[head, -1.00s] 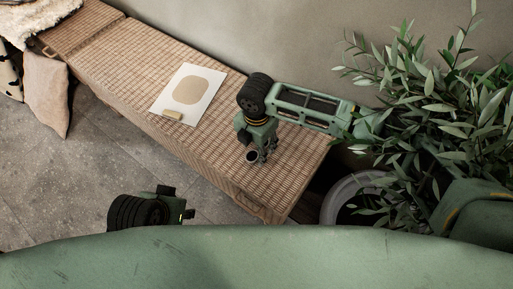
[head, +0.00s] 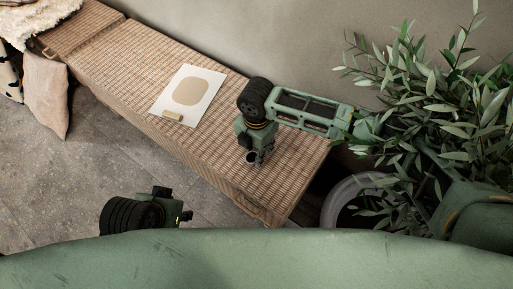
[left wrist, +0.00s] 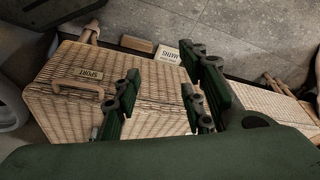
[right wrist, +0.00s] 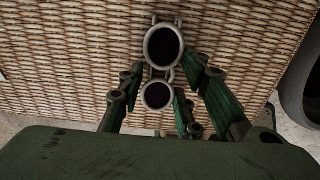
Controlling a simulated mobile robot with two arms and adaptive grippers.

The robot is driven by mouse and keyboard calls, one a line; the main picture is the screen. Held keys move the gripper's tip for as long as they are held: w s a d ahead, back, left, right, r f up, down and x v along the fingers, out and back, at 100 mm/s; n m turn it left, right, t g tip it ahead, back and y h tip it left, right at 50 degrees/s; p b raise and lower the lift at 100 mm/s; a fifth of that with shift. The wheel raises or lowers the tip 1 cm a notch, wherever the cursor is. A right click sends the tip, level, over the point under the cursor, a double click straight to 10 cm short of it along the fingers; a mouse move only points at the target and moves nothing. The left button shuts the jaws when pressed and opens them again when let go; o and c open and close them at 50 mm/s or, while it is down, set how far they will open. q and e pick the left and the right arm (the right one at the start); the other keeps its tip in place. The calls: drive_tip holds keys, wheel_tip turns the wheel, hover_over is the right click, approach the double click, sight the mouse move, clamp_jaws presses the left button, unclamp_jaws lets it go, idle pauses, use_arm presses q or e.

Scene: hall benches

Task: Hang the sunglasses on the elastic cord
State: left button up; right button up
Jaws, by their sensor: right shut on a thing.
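The dark-lensed sunglasses with pale round rims (right wrist: 145,50) are between the fingers of my right gripper (right wrist: 158,104), which is shut on them. One lens lies between the fingers and the other beyond them, over the wicker. In the head view the sunglasses show as a small dark ring (head: 251,158) under my right gripper (head: 258,155), by the near end of the bench. My left gripper (head: 185,205) is in front of the bench. In the left wrist view its fingers (left wrist: 160,105) are apart and empty. I cannot make out the elastic cord.
A potted leafy plant (head: 440,110) stands at the right. Cushions (head: 45,90) are at the far left. Floor in front is clear.

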clamp_jaws()
drive_tip(key=shift+r, duration=0.1)
